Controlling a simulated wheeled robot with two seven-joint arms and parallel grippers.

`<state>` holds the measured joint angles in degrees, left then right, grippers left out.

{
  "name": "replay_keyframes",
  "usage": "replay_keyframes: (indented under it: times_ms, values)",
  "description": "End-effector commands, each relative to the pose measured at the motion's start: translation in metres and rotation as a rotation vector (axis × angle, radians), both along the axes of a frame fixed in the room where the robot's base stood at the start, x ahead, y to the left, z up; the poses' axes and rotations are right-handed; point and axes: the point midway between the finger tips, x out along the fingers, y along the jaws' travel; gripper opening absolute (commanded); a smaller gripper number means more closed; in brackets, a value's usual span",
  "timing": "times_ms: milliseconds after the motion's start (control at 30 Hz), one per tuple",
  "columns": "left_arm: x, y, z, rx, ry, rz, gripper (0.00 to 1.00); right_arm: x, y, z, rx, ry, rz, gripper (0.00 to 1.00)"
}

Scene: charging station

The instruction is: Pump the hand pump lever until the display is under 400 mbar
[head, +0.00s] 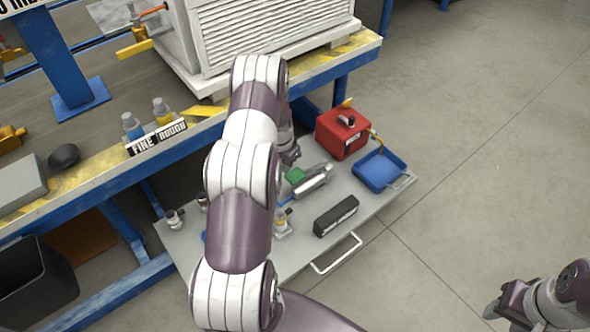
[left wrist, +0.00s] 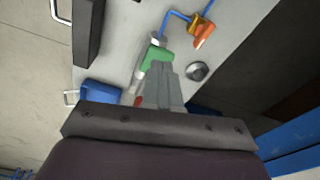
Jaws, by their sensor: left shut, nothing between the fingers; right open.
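A silver cylindrical body with a green part (head: 295,175), which looks like the hand pump, lies on the grey lower shelf. In the left wrist view the green part (left wrist: 157,56) is just beyond my fingertips, and a blue hose runs from its end. My left gripper (left wrist: 165,70) is shut and empty, close above the pump; I cannot tell whether it touches. In the head view my left gripper (head: 291,156) is partly hidden by my arm. I cannot make out a readable display. My right gripper (head: 494,309) is open at the lower right, away from the shelf.
A red box (head: 343,135), a blue tray (head: 378,171) and a black box (head: 336,216) stand on the shelf (head: 378,207). The hose leads to an orange fitting (left wrist: 201,33) beside a round metal piece (left wrist: 198,71). The workbench (head: 95,165) overhangs the shelf.

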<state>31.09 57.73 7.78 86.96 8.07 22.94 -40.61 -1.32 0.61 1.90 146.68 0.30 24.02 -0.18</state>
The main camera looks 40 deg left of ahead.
Motion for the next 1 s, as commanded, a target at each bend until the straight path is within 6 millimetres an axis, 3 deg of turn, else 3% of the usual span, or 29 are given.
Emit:
replay_keyframes:
  times_ms: [33,233,1000]
  values:
    - [-0.001,0.000,0.012,0.001,-0.001,0.000,0.00,0.000,0.000,0.007,0.000,0.000,0.000,0.43]
    - [-0.003,0.000,0.028,-0.001,0.002,0.000,0.00,0.000,0.000,0.011,0.000,0.000,0.000,0.43]
    - [-0.003,0.000,0.029,-0.001,0.001,0.000,0.00,0.000,0.000,0.011,0.000,0.000,0.000,0.43]
